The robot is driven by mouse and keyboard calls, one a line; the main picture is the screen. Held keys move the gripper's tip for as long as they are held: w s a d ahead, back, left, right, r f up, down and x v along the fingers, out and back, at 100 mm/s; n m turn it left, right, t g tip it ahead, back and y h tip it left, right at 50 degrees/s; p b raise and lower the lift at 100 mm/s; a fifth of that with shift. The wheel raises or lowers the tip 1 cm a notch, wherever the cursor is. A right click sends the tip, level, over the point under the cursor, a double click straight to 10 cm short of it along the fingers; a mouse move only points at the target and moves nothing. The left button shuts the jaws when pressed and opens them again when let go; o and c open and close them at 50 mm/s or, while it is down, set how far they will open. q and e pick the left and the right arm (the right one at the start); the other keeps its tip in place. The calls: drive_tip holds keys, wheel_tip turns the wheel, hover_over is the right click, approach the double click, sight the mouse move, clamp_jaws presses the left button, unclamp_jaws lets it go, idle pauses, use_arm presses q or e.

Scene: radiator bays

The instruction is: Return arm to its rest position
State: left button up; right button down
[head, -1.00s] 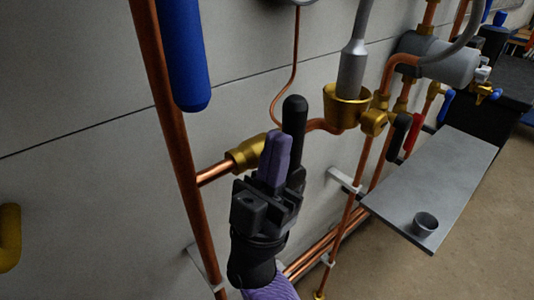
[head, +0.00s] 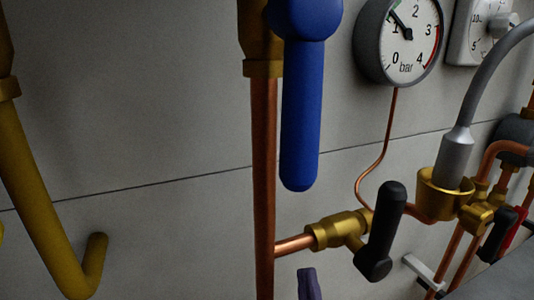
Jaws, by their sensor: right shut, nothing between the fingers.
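My right gripper (head: 308,284) shows only as purple fingertips at the bottom edge of the head view. It is shut and empty; the rest of that arm is out of the picture. The fingertips are below the brass valve (head: 338,231) and to the left of its black lever (head: 382,235), with a visible gap between them and the lever. The black lever stands nearly upright, tilted a little to the right. My left gripper is not in view.
A blue handle (head: 299,120) hangs down beside a vertical copper pipe (head: 264,180). A yellow pipe (head: 40,205) is at the left. A pressure gauge (head: 402,38) and a second dial (head: 484,30) are at the upper right. A grey probe (head: 455,155) stands in a brass cup (head: 444,195).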

drive_tip(key=s+d+f+m+g, duration=0.2)
drive_tip(key=s+f+g, duration=0.3)
drive_tip(key=f+g, duration=0.4)
drive_tip(key=s+d+f+m+g, duration=0.2)
drive_tip(key=s+f+g, duration=0.2)
drive_tip(key=f+g, duration=0.55)
use_arm(q)
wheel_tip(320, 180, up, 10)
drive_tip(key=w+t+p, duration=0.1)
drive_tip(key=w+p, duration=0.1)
drive_tip(key=p, duration=0.8)
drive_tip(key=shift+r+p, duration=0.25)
drive_tip(key=shift+p, duration=0.15)
use_arm(e)
drive_tip(key=s+d+f+m+g+h, duration=0.1)
drive_tip(key=s+d+f+g, duration=0.1)
drive_tip(key=s+f, duration=0.4)
drive_tip(key=s+d+f+m+g+h, duration=0.1)
drive_tip(key=s+d+f+g, duration=0.2)
drive_tip(key=s, duration=1.1)
drive_tip(key=s+d+f+g+h, duration=0.1)
drive_tip(key=s+d+f+g, duration=0.2)
drive_tip(key=s+f, duration=0.8)
drive_tip(key=d, duration=0.2)
drive_tip(key=shift+d+m+h, duration=0.3)
drive_tip(key=shift+m, duration=0.1)
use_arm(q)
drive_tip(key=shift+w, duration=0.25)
use_arm(e)
drive_tip(key=shift+f, duration=0.1)
